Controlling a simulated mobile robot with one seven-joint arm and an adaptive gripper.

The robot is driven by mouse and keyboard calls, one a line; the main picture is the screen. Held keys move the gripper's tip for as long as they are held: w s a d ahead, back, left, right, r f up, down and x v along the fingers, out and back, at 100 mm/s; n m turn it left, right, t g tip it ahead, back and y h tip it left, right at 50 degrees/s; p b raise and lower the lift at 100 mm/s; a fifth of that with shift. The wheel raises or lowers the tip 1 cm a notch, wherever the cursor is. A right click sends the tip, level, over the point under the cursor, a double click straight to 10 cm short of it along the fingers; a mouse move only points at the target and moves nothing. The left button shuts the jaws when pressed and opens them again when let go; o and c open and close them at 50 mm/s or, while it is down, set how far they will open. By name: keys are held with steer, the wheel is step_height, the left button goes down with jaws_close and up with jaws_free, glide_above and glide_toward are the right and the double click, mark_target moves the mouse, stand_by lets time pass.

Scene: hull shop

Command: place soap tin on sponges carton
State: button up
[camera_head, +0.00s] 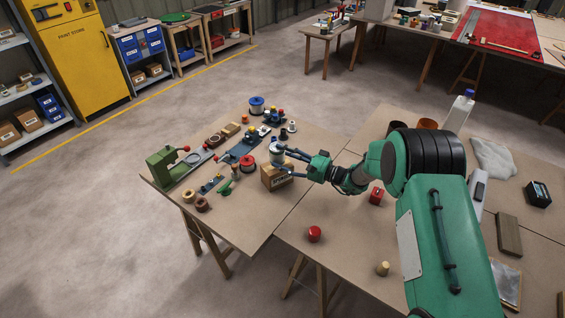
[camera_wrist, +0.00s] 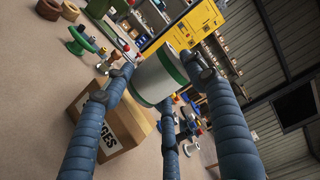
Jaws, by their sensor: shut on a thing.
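The soap tin (camera_wrist: 152,82) is a pale cylinder with green bands. My gripper (camera_wrist: 165,80) is shut on it, with its blue-grey fingers around the tin. In the head view the tin (camera_head: 277,158) shows at the tips of my gripper (camera_head: 286,161), directly over the sponges carton (camera_head: 275,179). The carton is a brown box with dark lettering, standing on the table; it also shows below the tin in the wrist view (camera_wrist: 130,120), partly hidden by a finger. I cannot tell whether the tin touches the carton top.
Left of the carton are a green vise-like tool (camera_head: 172,168), a red-topped spool (camera_head: 247,161), a green clamp (camera_head: 225,188) and several small parts. The tabletop front of the carton (camera_head: 250,218) is clear.

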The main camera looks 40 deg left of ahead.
mark_target(283, 160)
steer(key=shift+w+a, duration=0.5)
steer(key=shift+a, duration=0.1)
steer(key=shift+f, duration=0.1)
steer(key=shift+f+b, duration=0.55)
steer(key=shift+f, duration=1.1)
steer(key=shift+f, duration=0.15)
steer(key=o, duration=1.6)
steer(key=shift+c, duration=0.2)
steer(key=w+d+p, duration=0.1)
steer(key=d, duration=1.1)
steer(key=shift+w+p, duration=0.25)
steer(key=shift+p, duration=0.15)
steer(key=shift+r, duration=0.2)
